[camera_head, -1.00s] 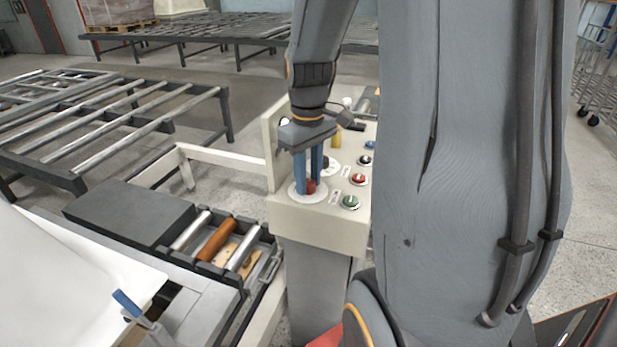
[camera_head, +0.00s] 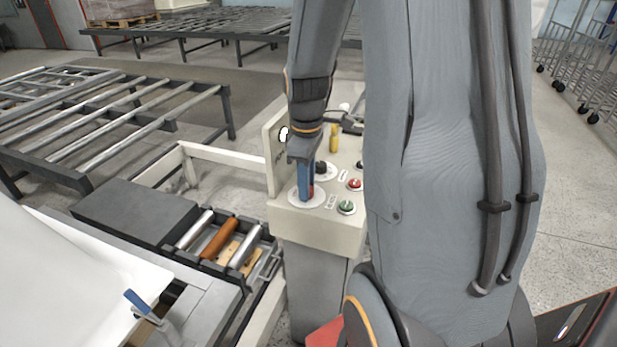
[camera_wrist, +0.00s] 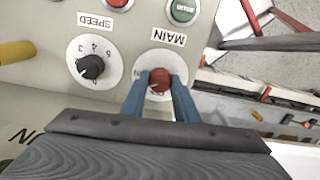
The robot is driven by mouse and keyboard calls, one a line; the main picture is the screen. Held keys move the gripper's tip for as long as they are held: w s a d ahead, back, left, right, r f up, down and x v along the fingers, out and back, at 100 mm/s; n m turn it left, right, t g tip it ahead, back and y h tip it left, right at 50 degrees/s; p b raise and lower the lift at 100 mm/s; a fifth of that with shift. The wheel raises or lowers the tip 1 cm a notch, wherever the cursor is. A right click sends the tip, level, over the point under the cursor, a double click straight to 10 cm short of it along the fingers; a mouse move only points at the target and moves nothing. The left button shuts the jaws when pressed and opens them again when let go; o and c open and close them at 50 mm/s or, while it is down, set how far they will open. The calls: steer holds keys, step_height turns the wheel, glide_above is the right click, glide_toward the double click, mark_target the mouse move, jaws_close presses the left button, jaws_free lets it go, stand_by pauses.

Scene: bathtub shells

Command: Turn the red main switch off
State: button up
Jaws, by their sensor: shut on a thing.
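The red main switch (camera_wrist: 159,80) is a round knob on a white round plate, under the label MAIN in the wrist view. My gripper (camera_wrist: 160,94) has its two blue fingers on either side of the knob, shut on it. In the head view, my gripper (camera_head: 306,191) reaches down to the white plate (camera_head: 294,201) at the front left corner of the cream control panel (camera_head: 290,220). Only a sliver of red shows beside the fingers there. The knob's pointer and most of its plate lettering are hidden or too small to read.
A black SPEED dial (camera_wrist: 91,66) sits beside the main switch. A green START button (camera_head: 346,207) and a red button (camera_head: 354,184) are close by. A yellow part (camera_head: 334,138) stands farther back. A roller conveyor (camera_head: 215,245) and a white tub shell (camera_head: 60,270) lie to the left.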

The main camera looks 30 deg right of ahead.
steer(key=n+p, duration=0.2)
steer(key=n, duration=0.2)
steer(key=shift+r+n+p, duration=0.15)
steer(key=shift+n+p, duration=0.15)
steer(key=shift+p, duration=0.1)
steer(key=n+p, duration=0.2)
steer(key=n, duration=0.2)
steer(key=shift+w, duration=0.1)
steer(key=shift+n, duration=0.3)
steer(key=o, duration=1.1)
steer(key=shift+c, duration=0.2)
steer(key=shift+r+b, duration=0.75)
steer(key=shift+r, duration=3.05)
